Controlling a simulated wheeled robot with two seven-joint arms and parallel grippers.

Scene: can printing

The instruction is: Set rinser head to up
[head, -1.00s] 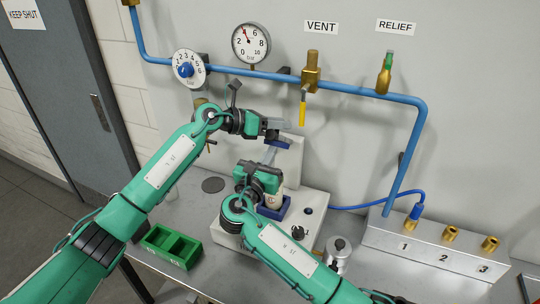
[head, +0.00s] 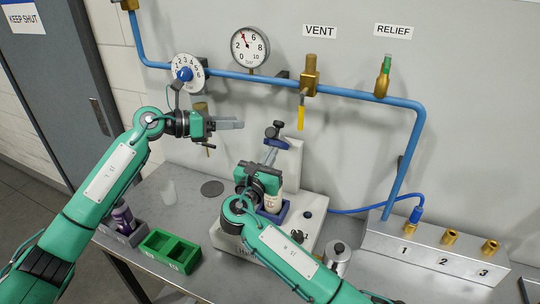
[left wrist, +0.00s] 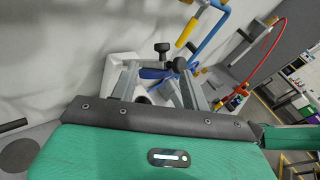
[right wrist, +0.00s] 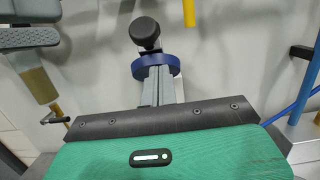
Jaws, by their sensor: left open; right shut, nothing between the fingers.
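The rinser is a white machine (head: 238,240) with a tall back post (head: 291,160) on the bench. Its head, as I take it, is the dark knob with a blue collar (head: 272,134) near the top of the post. It also shows in the right wrist view (right wrist: 146,33), above the blue collar (right wrist: 155,66). Whether it is set up or down I cannot tell. My left gripper (head: 240,124) is open and empty, left of the knob and apart from it. My right gripper (head: 269,155) is shut and empty just below the collar; contact is unclear.
A pale can (head: 273,201) stands in a blue holder on the machine, partly behind my right arm. A green tray (head: 170,250) and a grey bin (head: 120,234) with a purple can (head: 123,217) are at left. Blue pipe (head: 230,74), dial and yellow valve handle (head: 301,118) are above.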

